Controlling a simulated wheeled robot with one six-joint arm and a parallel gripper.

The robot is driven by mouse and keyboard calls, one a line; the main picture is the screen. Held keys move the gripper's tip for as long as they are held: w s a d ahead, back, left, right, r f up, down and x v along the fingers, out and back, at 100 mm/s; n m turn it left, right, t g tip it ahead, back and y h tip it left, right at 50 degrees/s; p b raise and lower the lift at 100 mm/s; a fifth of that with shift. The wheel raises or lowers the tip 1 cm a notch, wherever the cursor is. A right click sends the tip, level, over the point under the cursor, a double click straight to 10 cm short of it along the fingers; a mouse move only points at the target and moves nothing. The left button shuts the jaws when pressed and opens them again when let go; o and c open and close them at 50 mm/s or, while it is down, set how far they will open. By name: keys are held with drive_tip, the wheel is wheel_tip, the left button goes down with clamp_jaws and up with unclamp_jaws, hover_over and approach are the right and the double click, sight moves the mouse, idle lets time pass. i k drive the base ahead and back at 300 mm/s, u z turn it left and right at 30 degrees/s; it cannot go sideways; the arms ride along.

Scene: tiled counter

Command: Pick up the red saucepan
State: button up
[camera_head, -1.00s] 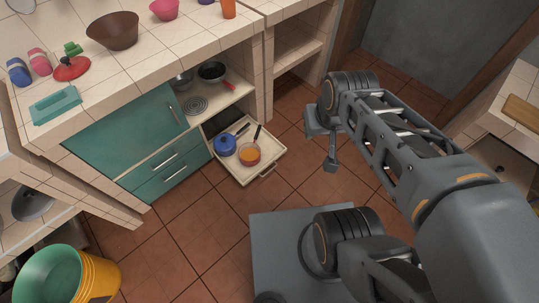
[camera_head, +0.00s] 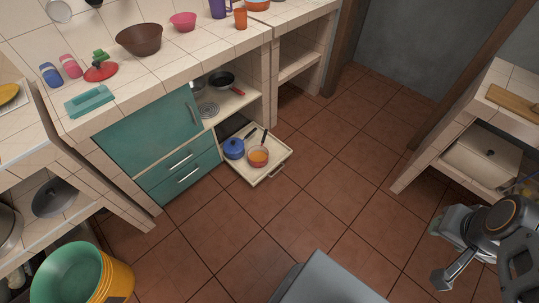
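The red saucepan (camera_head: 258,158), orange inside, sits in the pulled-out low drawer (camera_head: 272,180) beneath the counter. Its dark handle points up toward the back of the drawer. A blue pot (camera_head: 233,149) with a lid stands close to its left. My gripper (camera_head: 446,250) is at the lower right edge of the picture, far from the saucepan. Its two fingers are spread apart with nothing between them. Part of my arm is cut off by the right edge.
A black frying pan (camera_head: 223,81) lies on the shelf above the drawer. A red lid (camera_head: 100,71) and a brown bowl (camera_head: 139,40) are on the counter. Yellow and green buckets (camera_head: 119,284) stand at lower left. The tiled floor (camera_head: 340,180) before the drawer is clear.

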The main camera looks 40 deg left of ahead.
sight(258, 155)
drive_tip(key=u, duration=0.15)
drive_tip(key=i, duration=1.35)
drive_tip(key=u, duration=0.7)
drive_tip(key=i, duration=1)
drive_tip(key=u, duration=1.6)
drive_tip(key=i, duration=0.65)
drive_tip(key=u, duration=0.7)
